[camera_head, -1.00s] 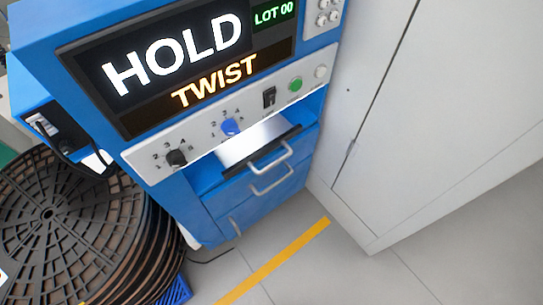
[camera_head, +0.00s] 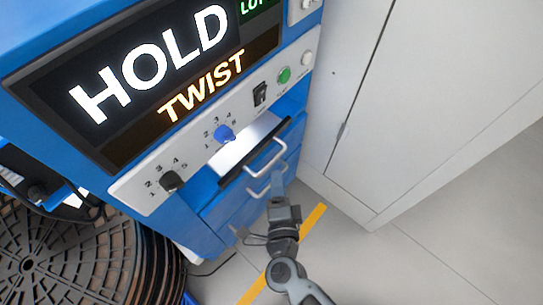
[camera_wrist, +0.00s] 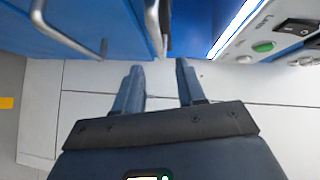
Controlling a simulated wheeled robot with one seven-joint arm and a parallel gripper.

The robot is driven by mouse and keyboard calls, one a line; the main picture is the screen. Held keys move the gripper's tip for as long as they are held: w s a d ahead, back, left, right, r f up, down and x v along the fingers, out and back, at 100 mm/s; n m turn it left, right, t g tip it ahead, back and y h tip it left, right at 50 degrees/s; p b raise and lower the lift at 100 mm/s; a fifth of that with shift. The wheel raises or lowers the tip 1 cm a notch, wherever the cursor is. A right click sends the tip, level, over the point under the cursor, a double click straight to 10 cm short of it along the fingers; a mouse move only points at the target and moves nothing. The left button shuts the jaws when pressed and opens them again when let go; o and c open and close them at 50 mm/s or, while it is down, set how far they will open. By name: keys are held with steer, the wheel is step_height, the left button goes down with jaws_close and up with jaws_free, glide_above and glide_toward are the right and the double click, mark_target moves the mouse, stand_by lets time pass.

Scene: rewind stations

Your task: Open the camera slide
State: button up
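In the head view, two pale bar handles stick out from the front below the control panel. The upper handle (camera_head: 266,155) is on a dark-edged slide (camera_head: 230,176) with a bright white top. The lower handle (camera_head: 262,187) is on a blue drawer front. No label shows which is the camera slide. My gripper (camera_head: 279,180) is in front of the handles and partly covers the lower one. In the wrist view my gripper (camera_wrist: 159,72) is open and empty, its two fingers apart. One handle (camera_wrist: 153,28) is just beyond the fingertips, another (camera_wrist: 60,35) farther left.
The blue station's panel (camera_head: 150,190) has a black knob (camera_head: 172,181), a blue knob (camera_head: 223,133), a switch and a green button (camera_head: 284,75). Its display reads HOLD TWIST. A large black reel (camera_head: 60,255) stands at left, a grey cabinet (camera_head: 400,110) at right. Floor shows between.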

mark_target(273, 159)
steer(key=w, duration=0.2)
steer(key=w+a+f+b, duration=0.1)
steer(key=w, duration=0.5)
steer(key=shift+a+f+b, duration=0.15)
steer(key=shift+a+b, duration=0.2)
steer(key=shift+b, duration=0.05)
jaws_close()
